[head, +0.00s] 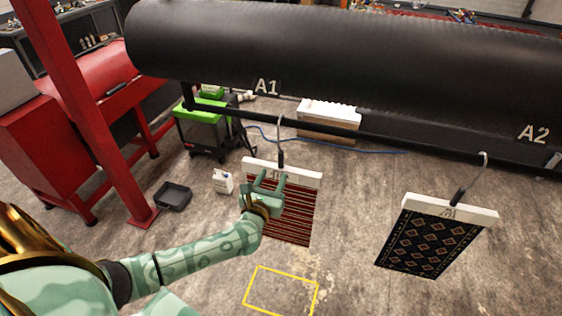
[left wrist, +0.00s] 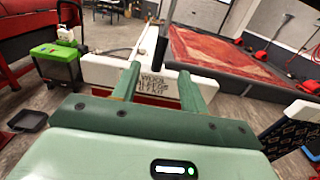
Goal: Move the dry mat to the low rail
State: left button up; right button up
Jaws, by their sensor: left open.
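A red-brown striped mat (head: 290,222) hangs from a white bar (head: 300,178) on a hook under the label A1. A dark mat with a diamond pattern (head: 430,245) hangs from a white bar under A2. I cannot tell which is dry. My left gripper (head: 272,177) is open in front of the striped mat's bar and covers part of it. In the left wrist view, the white bar (left wrist: 97,70) and its dark stem (left wrist: 160,52) show beyond and between the open fingers (left wrist: 158,76). Contact is unclear. My right gripper is out of view.
A black rail (head: 340,131) runs below a large black roller (head: 340,50). A red frame (head: 85,110) stands at left. A black tray (head: 173,196) and white jug (head: 222,181) are on the floor. A yellow outline (head: 282,291) marks bare floor in front.

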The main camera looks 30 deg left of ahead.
aim_at(280, 161)
pick_arm(q)
jog(key=b+x, duration=0.1)
jog(key=x, duration=0.2)
jog(key=shift+w+a, duration=0.1)
jog(key=shift+w, duration=0.05)
jog(key=shift+b+x, duration=0.95)
jog(key=shift+x, duration=1)
jog(key=shift+b+x, duration=0.3)
jog(key=shift+x, duration=0.45)
grip_shut()
